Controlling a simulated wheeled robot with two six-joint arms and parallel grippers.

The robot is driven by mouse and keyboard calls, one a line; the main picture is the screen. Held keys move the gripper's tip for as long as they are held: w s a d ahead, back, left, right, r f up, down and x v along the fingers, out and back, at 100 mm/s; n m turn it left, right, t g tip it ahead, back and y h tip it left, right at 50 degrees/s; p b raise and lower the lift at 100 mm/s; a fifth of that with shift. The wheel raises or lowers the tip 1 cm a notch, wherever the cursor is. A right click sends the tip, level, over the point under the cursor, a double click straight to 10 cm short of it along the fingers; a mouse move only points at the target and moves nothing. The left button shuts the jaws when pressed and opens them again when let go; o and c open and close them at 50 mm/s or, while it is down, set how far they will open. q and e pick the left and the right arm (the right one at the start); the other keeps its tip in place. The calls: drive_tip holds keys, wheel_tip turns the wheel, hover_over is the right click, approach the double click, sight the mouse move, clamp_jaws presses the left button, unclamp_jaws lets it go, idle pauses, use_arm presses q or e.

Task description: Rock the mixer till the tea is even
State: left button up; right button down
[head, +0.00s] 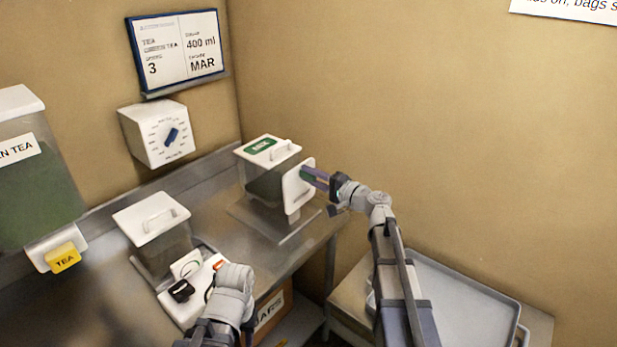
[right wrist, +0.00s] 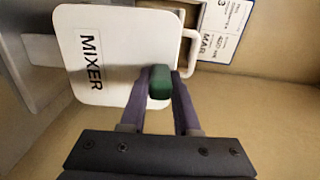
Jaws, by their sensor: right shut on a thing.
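The mixer (head: 266,184) is a clear-walled box with a dark content, a white lid with a green label, and a white side plate. It stands on the metal counter near the wall corner and looks upright. The plate reads MIXER in the right wrist view (right wrist: 115,82). My right gripper (head: 312,176) reaches it from the right. In the right wrist view its fingers are shut on a green grip (right wrist: 160,82) in front of the plate. I cannot see how even the tea is.
A white-lidded container (head: 155,225) and a white panel (head: 192,290) stand left of the mixer. A green tea dispenser (head: 35,180) with a yellow tap is at far left. A white dial box (head: 158,133) and a sign hang behind. A grey tray (head: 455,300) is at lower right.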

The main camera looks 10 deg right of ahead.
drive_tip(key=shift+d, duration=0.1)
idle(0.5)
drive_tip(key=c, duration=0.6)
unclamp_jaws()
drive_tip(key=shift+c, duration=0.2)
drive_tip(key=shift+v, duration=3.9)
